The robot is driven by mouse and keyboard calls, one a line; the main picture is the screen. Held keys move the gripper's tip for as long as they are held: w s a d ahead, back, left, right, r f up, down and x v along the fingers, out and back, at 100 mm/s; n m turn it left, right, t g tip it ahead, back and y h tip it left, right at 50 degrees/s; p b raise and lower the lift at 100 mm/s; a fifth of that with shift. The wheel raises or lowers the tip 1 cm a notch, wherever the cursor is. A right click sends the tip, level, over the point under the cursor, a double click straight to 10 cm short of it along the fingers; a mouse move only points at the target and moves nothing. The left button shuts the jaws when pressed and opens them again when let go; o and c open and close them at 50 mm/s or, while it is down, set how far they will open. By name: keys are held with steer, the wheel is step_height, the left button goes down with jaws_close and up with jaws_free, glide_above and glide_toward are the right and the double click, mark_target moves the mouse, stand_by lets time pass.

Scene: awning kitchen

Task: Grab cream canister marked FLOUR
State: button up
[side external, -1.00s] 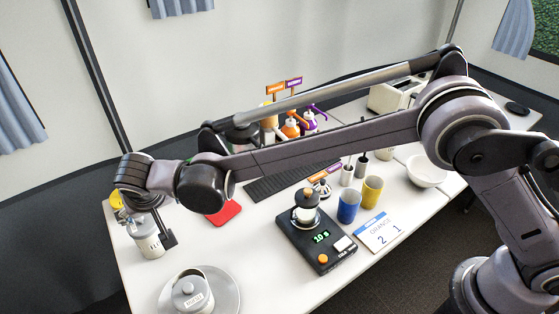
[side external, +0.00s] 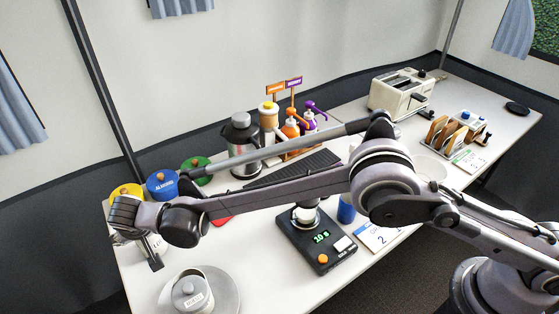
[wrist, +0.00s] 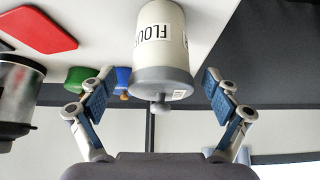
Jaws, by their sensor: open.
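The cream canister marked FLOUR (wrist: 162,35) has a grey lid with a knob and appears upside down in the wrist view. Its lid end is between the two blue-padded fingers of my gripper (wrist: 160,95), with a gap on each side. My gripper is open and does not appear to touch it. In the side view the canister (side external: 160,244) stands at the table's left end, mostly hidden behind my wrist and a dark finger of my gripper (side external: 147,252).
Yellow (side external: 125,191), blue (side external: 161,184) and green (side external: 196,170) lidded canisters stand behind my wrist. A grey labelled pot (side external: 190,292) sits on a round plate in front. A black scale (side external: 318,240) is to the right. A red mat (wrist: 38,30) lies nearby.

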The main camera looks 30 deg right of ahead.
steer(key=shift+x, duration=1.6)
steer(key=shift+w, duration=0.1)
steer(key=shift+c, duration=0.3)
steer(key=c, duration=1.2)
steer(key=shift+r, duration=0.1)
steer(key=shift+c, duration=0.2)
